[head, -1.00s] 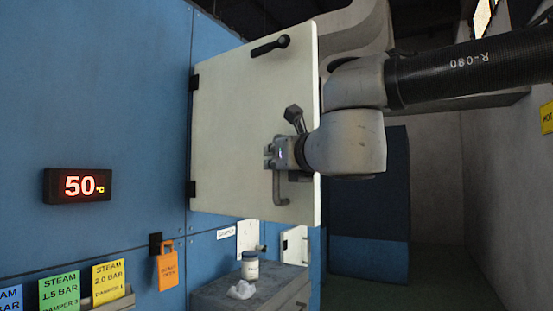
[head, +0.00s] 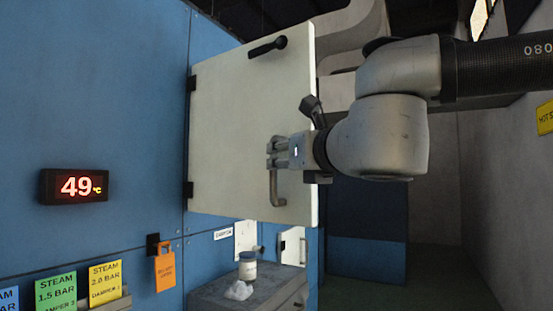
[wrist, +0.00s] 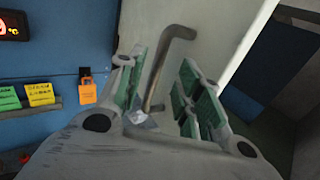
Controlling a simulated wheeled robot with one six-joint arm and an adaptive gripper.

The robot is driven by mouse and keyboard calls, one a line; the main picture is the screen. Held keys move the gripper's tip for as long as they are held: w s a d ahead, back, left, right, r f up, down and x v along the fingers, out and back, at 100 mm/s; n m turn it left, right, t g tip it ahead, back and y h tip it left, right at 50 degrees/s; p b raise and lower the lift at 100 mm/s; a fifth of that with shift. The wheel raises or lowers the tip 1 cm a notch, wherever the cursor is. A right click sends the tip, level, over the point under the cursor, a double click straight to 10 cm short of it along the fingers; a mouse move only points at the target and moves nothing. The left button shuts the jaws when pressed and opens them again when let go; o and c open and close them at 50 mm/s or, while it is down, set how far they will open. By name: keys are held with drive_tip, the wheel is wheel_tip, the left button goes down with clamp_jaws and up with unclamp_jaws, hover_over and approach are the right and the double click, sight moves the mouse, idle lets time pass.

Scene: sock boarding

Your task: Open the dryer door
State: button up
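The white dryer door (head: 228,125) hangs on black hinges at its left edge. Its right edge stands out from the blue wall towards me, so the door is swung open. A grey bar handle (head: 277,190) is on the lower right of its face, and a black lever (head: 267,46) is near the top. My gripper (head: 272,152) is at the handle's upper end. In the wrist view the handle (wrist: 165,62) rises between my two green-padded fingers (wrist: 168,92). The fingers are apart, with a clear gap on the right side; contact on the left cannot be told.
A red display (head: 75,187) reads 49 °C on the blue wall (head: 90,90). An orange tag (head: 165,270) and steam cards hang lower down. A grey cabinet (head: 215,296) below the door carries a jar (head: 247,266) and a crumpled white cloth (head: 238,290). Floor at right is clear.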

drive_tip(key=v, duration=0.6)
idle(0.3)
